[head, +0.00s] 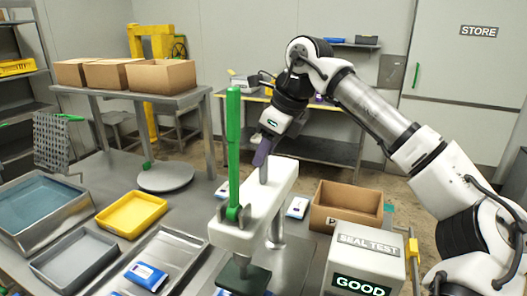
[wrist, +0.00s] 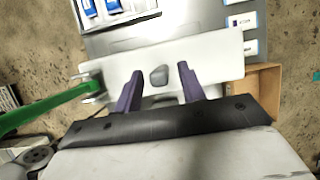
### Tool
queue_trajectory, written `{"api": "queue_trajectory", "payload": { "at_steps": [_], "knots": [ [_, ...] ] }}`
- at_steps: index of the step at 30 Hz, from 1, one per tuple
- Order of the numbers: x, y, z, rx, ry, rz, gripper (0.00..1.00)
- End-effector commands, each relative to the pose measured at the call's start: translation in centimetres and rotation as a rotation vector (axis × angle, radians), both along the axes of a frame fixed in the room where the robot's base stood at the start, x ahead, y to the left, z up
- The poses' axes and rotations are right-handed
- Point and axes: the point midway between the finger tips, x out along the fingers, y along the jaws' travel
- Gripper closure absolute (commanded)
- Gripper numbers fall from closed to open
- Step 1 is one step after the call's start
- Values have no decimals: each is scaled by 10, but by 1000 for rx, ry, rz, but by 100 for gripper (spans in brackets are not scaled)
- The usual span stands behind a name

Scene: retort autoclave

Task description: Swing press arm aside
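The press arm (head: 255,208) is a white beam on a steel post (head: 276,236), with an upright green lever (head: 233,150) and a dark pressing pad (head: 243,278) under its near end. A short grey peg (head: 263,174) stands on top of the beam. My gripper (head: 263,158) is above the beam, pointing down at the peg. In the wrist view, the purple fingers of my gripper (wrist: 158,72) are apart, with the peg (wrist: 159,77) between their tips and a gap on each side. The white beam (wrist: 215,57) runs across below the fingers.
A cardboard box (head: 345,205) and a white SEAL TEST box (head: 366,262) stand right of the press. A yellow tray (head: 131,213), grey trays and blue-and-white pouches (head: 146,276) lie left of it. A shelf with cartons (head: 160,77) stands behind left.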

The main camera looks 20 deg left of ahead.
Motion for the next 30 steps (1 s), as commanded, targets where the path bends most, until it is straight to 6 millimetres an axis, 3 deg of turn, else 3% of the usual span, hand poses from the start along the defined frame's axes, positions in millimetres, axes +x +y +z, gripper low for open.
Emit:
{"api": "queue_trajectory", "payload": {
  "at_steps": [6,14,23,30],
  "knots": [
    [0,6,-14,0,0,1,60],
    [0,7,-15,0,0,1,60],
    [0,6,-15,0,0,1,98],
    [0,6,-15,-1,0,1,100]
  ]
}}
